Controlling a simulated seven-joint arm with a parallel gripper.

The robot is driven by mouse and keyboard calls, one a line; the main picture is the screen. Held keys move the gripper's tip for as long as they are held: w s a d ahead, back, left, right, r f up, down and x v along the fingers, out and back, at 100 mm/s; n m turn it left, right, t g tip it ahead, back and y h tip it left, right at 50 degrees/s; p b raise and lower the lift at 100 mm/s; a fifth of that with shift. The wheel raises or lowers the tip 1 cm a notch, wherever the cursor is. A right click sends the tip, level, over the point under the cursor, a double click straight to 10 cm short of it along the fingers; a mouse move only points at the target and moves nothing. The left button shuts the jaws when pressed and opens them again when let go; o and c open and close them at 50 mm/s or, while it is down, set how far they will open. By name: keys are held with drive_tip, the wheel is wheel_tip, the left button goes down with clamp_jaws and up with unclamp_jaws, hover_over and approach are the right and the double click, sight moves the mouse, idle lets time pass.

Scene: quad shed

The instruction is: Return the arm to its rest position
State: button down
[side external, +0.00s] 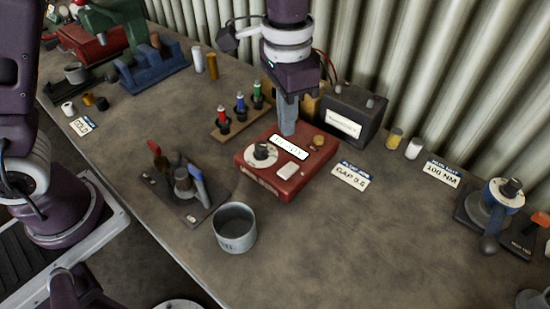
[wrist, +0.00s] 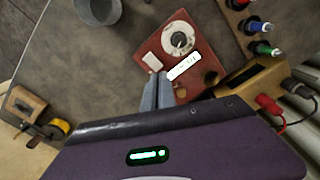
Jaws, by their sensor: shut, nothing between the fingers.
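My arm reaches down from the top of the side external view. My gripper (side external: 288,128) points down over the far part of a red box (side external: 272,183) with a dial, a white label and a small button. Its fingers are together with nothing between them. In the wrist view my gripper (wrist: 157,88) also shows shut, beside the red box (wrist: 165,42) and its dial. I cannot tell whether the fingertips touch the box. No marker for a rest position shows.
A black battery (side external: 351,117) stands right behind the red box. A metal cup (side external: 235,228) and a tool stand (side external: 182,190) are nearer the front edge. The front right bench is mostly clear. A corrugated wall (side external: 440,70) closes the back.

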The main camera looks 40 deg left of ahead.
drive_tip(key=s+a+r+n+t, duration=0.2)
drive_tip(key=s+a+r, duration=0.4)
drive_tip(key=a+r, duration=0.2)
drive_tip(key=s+a+r+n+t, duration=0.1)
drive_tip(key=s+a+n+t, duration=0.2)
drive_tip(key=s, duration=1.1)
drive_tip(key=a, duration=0.3)
drive_tip(key=shift+s+a+n, duration=0.15)
drive_tip(key=shift+a+n, duration=0.15)
drive_tip(key=shift+a, duration=0.1)
